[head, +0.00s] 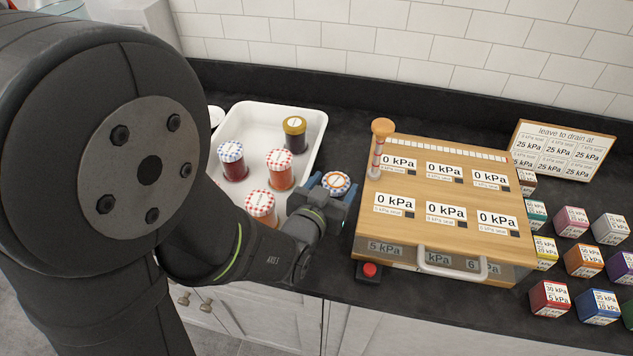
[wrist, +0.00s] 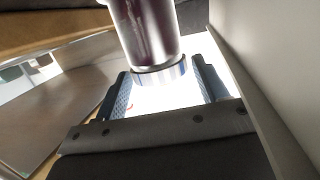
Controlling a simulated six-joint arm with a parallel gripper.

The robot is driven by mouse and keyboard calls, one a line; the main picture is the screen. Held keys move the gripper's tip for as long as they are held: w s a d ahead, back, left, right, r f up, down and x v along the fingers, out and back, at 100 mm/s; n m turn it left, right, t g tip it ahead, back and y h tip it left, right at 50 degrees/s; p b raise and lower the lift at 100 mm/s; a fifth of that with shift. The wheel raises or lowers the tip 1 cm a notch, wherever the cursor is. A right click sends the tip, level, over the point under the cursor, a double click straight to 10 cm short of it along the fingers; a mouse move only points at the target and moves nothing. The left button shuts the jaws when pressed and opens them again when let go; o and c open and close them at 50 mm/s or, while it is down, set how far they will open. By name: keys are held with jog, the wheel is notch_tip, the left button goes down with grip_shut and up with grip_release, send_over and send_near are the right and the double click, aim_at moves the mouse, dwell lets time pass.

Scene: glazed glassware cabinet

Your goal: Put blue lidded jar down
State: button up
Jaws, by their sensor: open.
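My gripper (head: 334,196) is open, around the lid of a jar (head: 336,183) between the white tray and the wooden board. In the head view, this lid has an orange-brown checked rim and a white label; its body is hidden. In the wrist view, dark purple-red glass (wrist: 147,35) and a pale, bluish-edged lid band (wrist: 159,76) show between the finger pads (wrist: 165,97). I cannot tell whether the fingers touch it or what it stands on. Another jar, with a blue-checked lid (head: 230,152) and red contents, stands upright in the tray's left part.
The white tray (head: 255,112) also holds two red-checked-lid jars (head: 280,168) (head: 262,208) and a gold-lidded jar (head: 294,133). The wooden board (head: 450,207) with 0 kPa displays is close right of my gripper. A red button (head: 369,270) sits in front; several coloured cubes (head: 583,260) are farther right.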

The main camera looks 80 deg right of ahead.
jog(key=shift+x, duration=1.05)
jog(key=c, duration=1.1)
jog(key=shift+r, duration=0.2)
jog(key=shift+d+r, duration=0.1)
jog(key=shift+r, duration=4.8)
